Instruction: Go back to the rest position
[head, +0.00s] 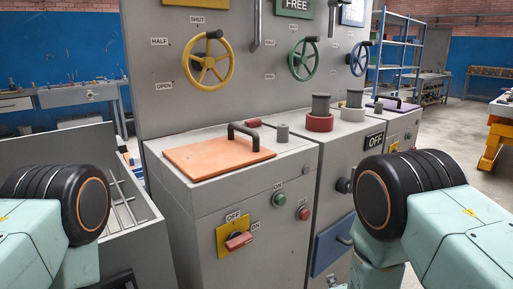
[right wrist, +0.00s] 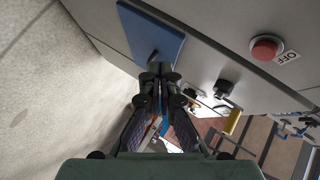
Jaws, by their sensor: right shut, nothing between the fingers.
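My right gripper (right wrist: 158,72) is shut and empty in the right wrist view, its two dark fingers meeting at the tips. It is close to the grey cabinet front, with its tips over the lower edge of a blue panel (right wrist: 150,32); I cannot tell whether they touch. In the head view my right arm comes in at the right, in front of the cabinets, and mostly hides that gripper. My left arm shows at the left edge, but its gripper is not in view.
The grey cabinet (head: 240,255) carries an orange lid (head: 215,157) with a black handle and a yellow switch plate (head: 222,241). Yellow (head: 228,72), green (head: 292,66) and blue (head: 353,62) handwheels are on the wall panel. An open grey bin (head: 60,150) stands left.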

